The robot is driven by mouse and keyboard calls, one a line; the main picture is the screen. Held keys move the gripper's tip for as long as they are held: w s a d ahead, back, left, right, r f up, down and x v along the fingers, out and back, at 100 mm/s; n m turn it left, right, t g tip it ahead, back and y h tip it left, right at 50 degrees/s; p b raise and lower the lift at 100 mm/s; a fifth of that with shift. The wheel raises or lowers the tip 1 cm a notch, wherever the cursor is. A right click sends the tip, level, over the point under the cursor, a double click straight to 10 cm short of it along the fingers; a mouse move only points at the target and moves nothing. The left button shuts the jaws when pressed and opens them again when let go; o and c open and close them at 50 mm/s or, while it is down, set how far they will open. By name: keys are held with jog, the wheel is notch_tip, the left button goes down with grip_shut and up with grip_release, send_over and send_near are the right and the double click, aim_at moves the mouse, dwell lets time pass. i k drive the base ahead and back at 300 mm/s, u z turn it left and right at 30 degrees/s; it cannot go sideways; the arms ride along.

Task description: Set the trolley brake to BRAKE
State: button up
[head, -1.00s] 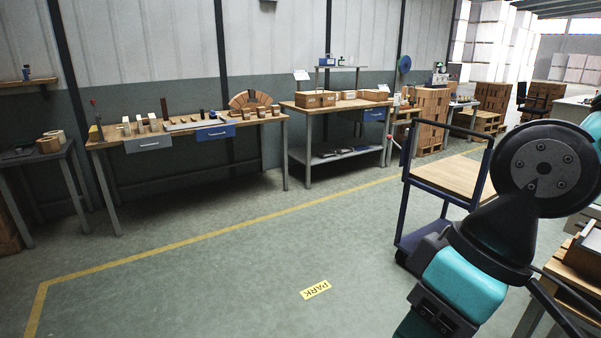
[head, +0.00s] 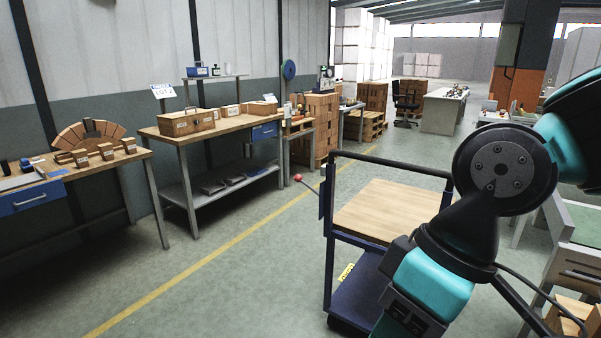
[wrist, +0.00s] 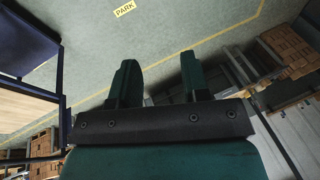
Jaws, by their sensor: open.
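The trolley (head: 385,211) stands right of centre in the head view, with a wooden top deck, a dark blue lower deck and a dark push bar. A lever with a red knob (head: 298,178) sticks out at its left side; this looks like the brake lever, and its setting is not readable. A small yellow label (head: 346,272) shows by the lower deck. My arm hides the trolley's right part. In the wrist view, my gripper (wrist: 160,80) is open and empty, above the floor, apart from the trolley, whose edge (wrist: 28,105) shows at the left.
Workbenches with bricks and boxes (head: 225,122) line the left wall. A yellow floor line (head: 215,252) runs between them and the trolley. The floor left of the trolley is clear. A yellow PARK sign (wrist: 124,8) lies on the floor. A grey bench (head: 575,240) stands at the right.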

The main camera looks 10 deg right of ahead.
aim_at(299, 178)
jog(key=z, duration=0.05)
jog(key=i, duration=2.4)
jog(key=u, duration=0.05)
